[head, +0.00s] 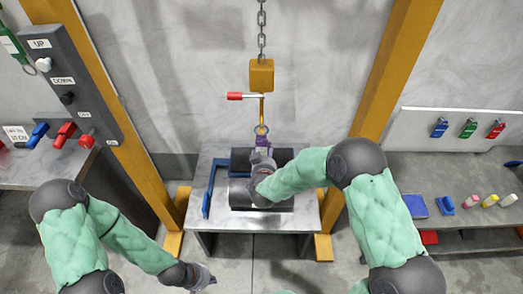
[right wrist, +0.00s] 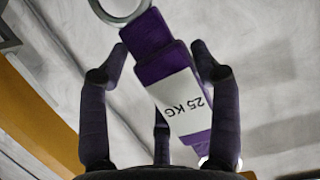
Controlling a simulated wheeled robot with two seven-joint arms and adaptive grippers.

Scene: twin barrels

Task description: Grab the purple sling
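The purple sling (head: 263,142) is near the hook over the middle table, with a metal ring at its top. In the right wrist view the sling (right wrist: 155,47) shows a white "25 KG" label and runs tilted between my fingers. My right gripper (right wrist: 157,55) is open around it, with a visible gap to the left finger; contact at the right finger is unclear. In the head view my right gripper (head: 262,158) is just below the sling and partly hides its lower end. My left gripper (head: 203,277) is low at the left, away from the sling; its fingers are too small to read.
A chain and orange hook block (head: 261,75) hang above the sling. A dark cylinder (head: 275,197) and blue bracket (head: 208,190) are on the table under my right gripper. Yellow posts (head: 388,80) flank it. A control box (head: 68,78) is at the left.

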